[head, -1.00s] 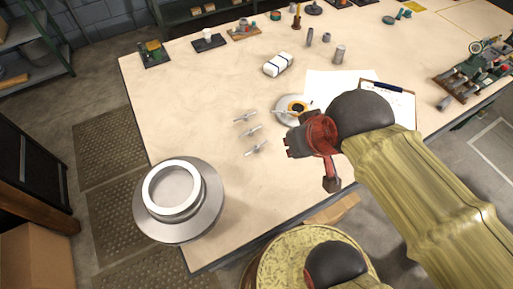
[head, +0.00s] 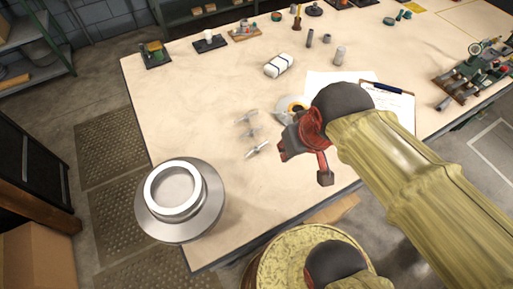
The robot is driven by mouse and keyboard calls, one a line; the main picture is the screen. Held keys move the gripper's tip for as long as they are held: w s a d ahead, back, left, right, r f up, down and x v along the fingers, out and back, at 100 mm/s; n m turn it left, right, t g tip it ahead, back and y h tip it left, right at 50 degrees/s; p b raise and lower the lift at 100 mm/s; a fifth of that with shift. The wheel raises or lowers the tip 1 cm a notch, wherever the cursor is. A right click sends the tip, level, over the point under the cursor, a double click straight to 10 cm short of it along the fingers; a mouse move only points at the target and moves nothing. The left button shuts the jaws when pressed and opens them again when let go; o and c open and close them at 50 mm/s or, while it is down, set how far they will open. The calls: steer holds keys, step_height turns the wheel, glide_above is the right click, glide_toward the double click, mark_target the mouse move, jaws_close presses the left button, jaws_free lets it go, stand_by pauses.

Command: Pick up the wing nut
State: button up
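Several silvery wing nuts lie in a short column on the wooden table: one at the back (head: 245,117), one in the middle (head: 248,133) and one at the front (head: 257,149). My gripper (head: 283,150), dark with a red body, is over the table just right of the front wing nut. I cannot tell from this view whether it touches that nut or is above it. Its fingers are small and partly hidden, so their opening is unclear. A round casing part with an orange and dark centre (head: 291,107) is partly hidden behind my gripper.
A large grey round casing with a white ring (head: 181,205) stands at the table's (head: 190,110) front left. A white strapped bundle (head: 279,65), metal cylinders (head: 340,56) and a clipboard (head: 402,101) lie farther back. The table's left side is mostly clear.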

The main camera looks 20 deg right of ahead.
steer(key=o, duration=0.6)
steer(key=w+f+m+g+p, duration=0.1)
steer(key=w+f+g+p, duration=0.2)
steer(key=w+f, duration=0.5)
steer(key=shift+w+a+f+g+p, duration=0.25)
steer(key=shift+f+g+p, duration=0.15)
steer(key=shift+f+g, duration=0.5)
steer(key=m+p, duration=0.3)
steer(key=m, duration=1)
glide_above(256, 147)
steer(key=f, duration=1.8)
steer(key=shift+w+a+f, duration=0.1)
steer(key=shift+a+f, duration=0.1)
steer(key=shift+f, duration=0.55)
steer(key=shift+s+d+f+b, duration=0.15)
steer(key=shift+f+b, duration=0.1)
steer(key=shift+f, duration=1.5)
steer(key=shift+s+d+f+b, duration=0.15)
steer(key=shift+f+b, duration=0.1)
steer(key=shift+f, duration=1.5)
